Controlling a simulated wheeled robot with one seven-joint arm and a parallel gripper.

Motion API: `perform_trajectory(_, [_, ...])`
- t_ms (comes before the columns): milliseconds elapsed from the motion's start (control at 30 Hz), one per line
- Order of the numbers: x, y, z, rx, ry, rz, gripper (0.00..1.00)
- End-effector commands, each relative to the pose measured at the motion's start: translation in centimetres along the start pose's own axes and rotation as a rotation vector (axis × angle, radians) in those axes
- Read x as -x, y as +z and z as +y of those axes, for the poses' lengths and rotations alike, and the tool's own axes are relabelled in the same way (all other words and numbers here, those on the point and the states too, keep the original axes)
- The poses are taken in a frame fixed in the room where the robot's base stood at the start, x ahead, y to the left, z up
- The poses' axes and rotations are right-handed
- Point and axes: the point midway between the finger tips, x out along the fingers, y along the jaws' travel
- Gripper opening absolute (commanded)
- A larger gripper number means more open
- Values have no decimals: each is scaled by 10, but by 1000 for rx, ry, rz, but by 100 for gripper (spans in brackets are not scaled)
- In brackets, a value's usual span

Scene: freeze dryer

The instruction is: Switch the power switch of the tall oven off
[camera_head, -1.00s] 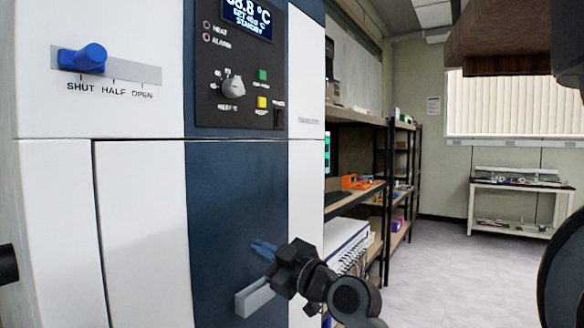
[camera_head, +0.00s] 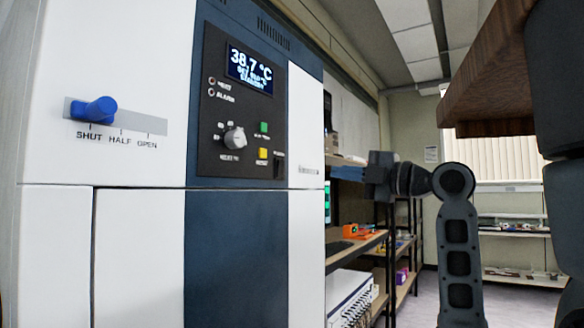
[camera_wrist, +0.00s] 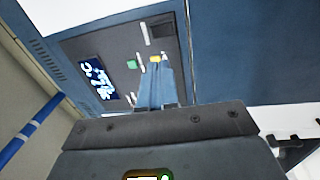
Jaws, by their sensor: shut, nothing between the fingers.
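The tall oven (camera_head: 236,236) fills the left of the head view, with a dark control panel (camera_head: 210,142) on its blue front. Its display (camera_head: 249,72) is lit and reads 38.7 °C. The power switch (camera_head: 279,165) looks like a small dark rocker at the panel's lower right, beside the yellow button (camera_head: 263,153). Its position is too small to read. My gripper (camera_head: 340,173) is shut and empty, to the right of the switch at about its height, apart from it in the picture. In the wrist view its blue fingers (camera_wrist: 156,88) point toward the panel and cover part of it.
A green button (camera_head: 264,127), a grey knob (camera_head: 235,138) and a blue sliding lever (camera_head: 95,110) at SHUT are on the oven front. Shelves (camera_head: 358,246) stand behind my arm. A brown wooden slab (camera_head: 492,75) hangs at the upper right.

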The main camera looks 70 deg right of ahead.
Motion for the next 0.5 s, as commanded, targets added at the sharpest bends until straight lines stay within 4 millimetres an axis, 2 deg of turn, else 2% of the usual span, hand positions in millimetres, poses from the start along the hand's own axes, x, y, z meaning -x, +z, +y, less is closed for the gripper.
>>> perform_trajectory(133, [6, 0, 8, 41, -10, 2, 0])
perform_trajectory(500, [4, 0, 8, 42, -11, 3, 0])
